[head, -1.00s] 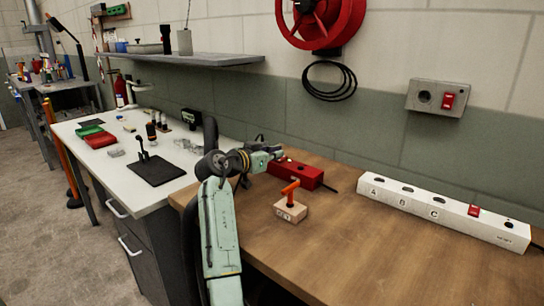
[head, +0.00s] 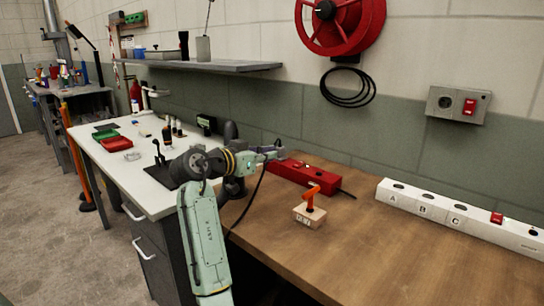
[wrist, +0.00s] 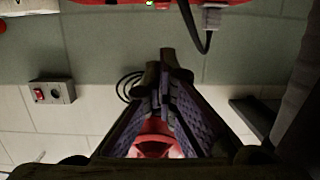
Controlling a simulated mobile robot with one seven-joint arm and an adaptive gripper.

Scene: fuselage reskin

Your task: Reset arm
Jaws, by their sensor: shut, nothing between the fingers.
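My arm (head: 203,235) is pale green and rises from the bottom of the head view, bending right at a dark joint. My gripper (head: 278,152) is above the wooden bench, close to the left end of the red power box (head: 305,175) in the picture; I cannot tell whether they touch. In the wrist view my gripper (wrist: 168,75) shows two dark padded fingers closed together at the tips, with nothing between them. A red edge with a green light and a plugged-in cable (wrist: 208,30) shows at the top of that view.
An orange-handled wooden block (head: 309,215) stands on the wooden bench (head: 370,250). A white strip (head: 455,217) marked A, B, C lies along the back. A white table (head: 150,190) adjoins at left. A wall switch box (head: 458,104) and red reel (head: 340,25) are above. The bench front is clear.

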